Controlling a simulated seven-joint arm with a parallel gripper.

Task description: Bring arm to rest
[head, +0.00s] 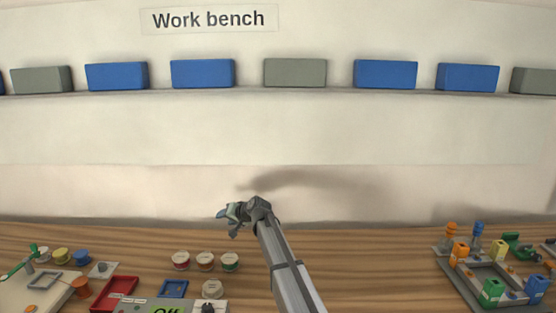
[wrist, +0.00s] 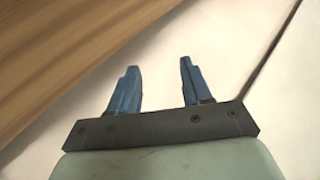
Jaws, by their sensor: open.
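My gripper (head: 222,216) is at the end of my raised arm, near the middle of the head view, above the back part of the wooden bench (head: 370,260). In the wrist view my gripper (wrist: 156,85) shows two blue fingers standing apart with nothing between them. The gripper is open and empty. It touches nothing that I can see. Beyond the fingers the wrist view shows pale wall and a strip of wood grain.
Left on the bench are a red tray (head: 114,294), a blue square frame (head: 173,289) and several round pots (head: 205,261). A grey fixture with coloured blocks (head: 492,278) stands at the right. Blue and grey boxes (head: 203,73) line the wall shelf.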

